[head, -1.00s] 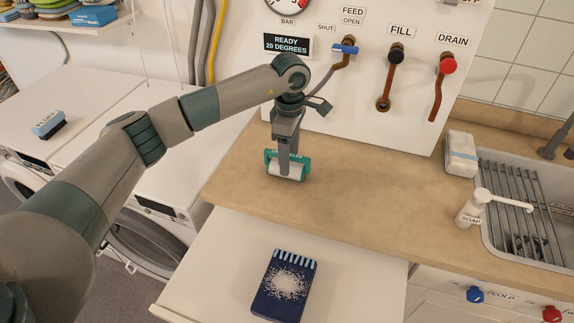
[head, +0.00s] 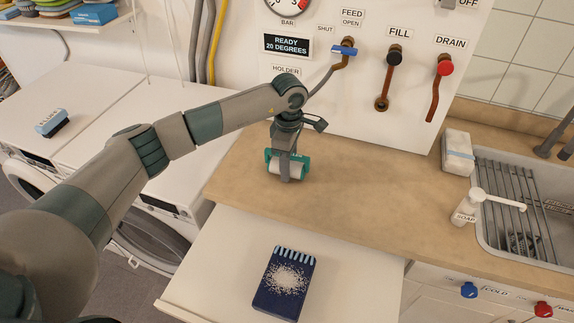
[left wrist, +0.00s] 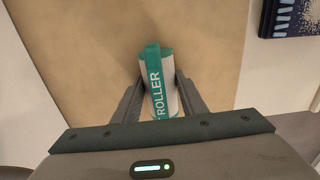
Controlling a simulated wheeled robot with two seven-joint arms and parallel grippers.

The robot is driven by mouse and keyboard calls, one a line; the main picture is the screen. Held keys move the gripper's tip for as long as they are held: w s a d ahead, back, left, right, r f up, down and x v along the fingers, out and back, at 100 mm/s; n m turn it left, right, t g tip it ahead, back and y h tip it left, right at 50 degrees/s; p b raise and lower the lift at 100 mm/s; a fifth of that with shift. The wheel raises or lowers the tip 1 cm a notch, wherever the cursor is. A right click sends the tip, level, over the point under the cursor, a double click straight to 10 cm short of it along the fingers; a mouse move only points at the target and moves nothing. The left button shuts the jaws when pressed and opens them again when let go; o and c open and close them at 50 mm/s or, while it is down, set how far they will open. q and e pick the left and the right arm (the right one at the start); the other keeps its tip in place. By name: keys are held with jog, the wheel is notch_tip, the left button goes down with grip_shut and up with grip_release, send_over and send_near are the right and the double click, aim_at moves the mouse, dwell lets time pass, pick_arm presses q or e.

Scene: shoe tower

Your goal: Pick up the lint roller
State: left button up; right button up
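The lint roller (head: 290,170), white with a teal case, lies on the wooden counter (head: 350,185). It is partly hidden behind my left gripper (head: 286,172) in the head view. In the left wrist view the roller (left wrist: 160,83), lettered "ROLLER", lies between the two fingers of my left gripper (left wrist: 160,82). One finger stands on each side of it, and the fingers are apart; I see no clear grip on it. My right gripper is not in view.
A dark blue box with white speckles (head: 284,284) lies on the white pull-out surface (head: 225,262) in front of the counter. A soap dispenser (head: 468,208) and sink (head: 520,190) are at right. The valve panel (head: 405,105) stands behind.

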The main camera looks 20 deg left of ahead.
pick_arm(q)
jog(key=c, duration=0.6)
jog(key=shift+o, duration=0.2)
jog(key=shift+r, duration=0.15)
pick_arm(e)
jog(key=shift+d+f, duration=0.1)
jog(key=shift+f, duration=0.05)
